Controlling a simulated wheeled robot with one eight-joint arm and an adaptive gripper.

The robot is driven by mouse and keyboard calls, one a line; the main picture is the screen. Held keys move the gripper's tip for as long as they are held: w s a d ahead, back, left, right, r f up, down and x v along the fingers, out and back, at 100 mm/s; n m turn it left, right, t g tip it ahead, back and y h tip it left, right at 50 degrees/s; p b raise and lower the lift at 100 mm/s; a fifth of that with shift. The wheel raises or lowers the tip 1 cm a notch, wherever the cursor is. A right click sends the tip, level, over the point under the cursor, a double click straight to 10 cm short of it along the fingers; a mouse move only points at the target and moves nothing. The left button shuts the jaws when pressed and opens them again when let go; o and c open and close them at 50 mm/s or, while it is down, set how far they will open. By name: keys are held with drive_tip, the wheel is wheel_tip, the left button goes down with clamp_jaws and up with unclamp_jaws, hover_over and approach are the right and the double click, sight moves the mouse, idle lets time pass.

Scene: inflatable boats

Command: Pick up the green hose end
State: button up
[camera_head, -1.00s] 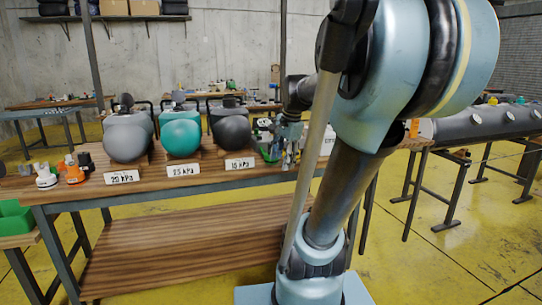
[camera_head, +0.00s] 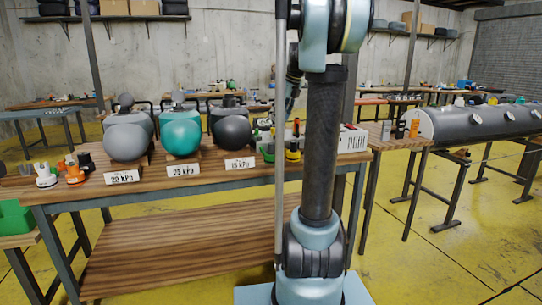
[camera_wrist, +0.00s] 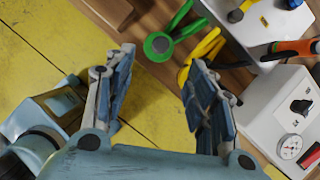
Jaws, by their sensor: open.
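The green hose end (camera_wrist: 159,45) shows in the wrist view as a round green piece with a dark centre, and a green length runs up and right from it. It lies on the wooden table top, near the edge. My gripper (camera_wrist: 160,74) is open and empty, its two fingers spread below the hose end in the picture, apart from it. In the head view my own arm mostly hides the gripper. A green item (camera_head: 267,151) shows on the table there, too small to identify for certain.
A yellow hose piece (camera_wrist: 205,45) lies just right of the green one. Yellow floor (camera_wrist: 45,55) shows past the table edge.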

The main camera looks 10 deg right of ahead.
approach(271, 145)
drive_tip(key=w+f, duration=0.1)
drive_tip(key=f, duration=0.1)
drive_tip(key=w+a+f, duration=0.1)
drive_tip(key=w+f, duration=0.1)
drive_tip(key=shift+w+a+f, duration=0.15)
drive_tip(key=shift+a+f, duration=0.05)
drive_tip(key=shift+f, duration=0.15)
drive_tip(key=shift+d+x, duration=0.15)
drive_tip(key=shift+x, duration=1.15)
drive_tip(key=shift+d+x, duration=0.15)
drive_tip(key=shift+x, duration=1.15)
drive_tip(key=c, duration=1.2)
